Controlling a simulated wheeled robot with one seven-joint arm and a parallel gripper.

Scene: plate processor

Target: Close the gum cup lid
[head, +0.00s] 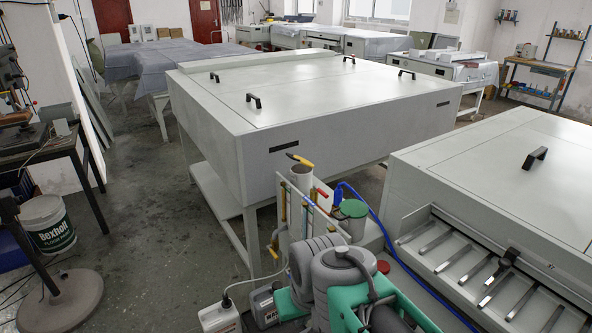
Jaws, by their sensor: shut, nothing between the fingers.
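A round cup (354,231) stands beside the near plate processor, behind the grey and teal parts at the bottom middle. A dark green round disc (353,209) shows at its top. I cannot tell for sure that this is the gum cup and its lid, or whether the lid is fully shut. A smaller red round cap (383,267) lies low, right of the grey parts. My gripper cannot be made out in the head view.
The near plate processor (490,180) fills the right side, with a slotted feed tray in front. Pipes with coloured valve handles (300,160) and a blue hose (385,235) stand around the cup. Open floor (150,240) lies left.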

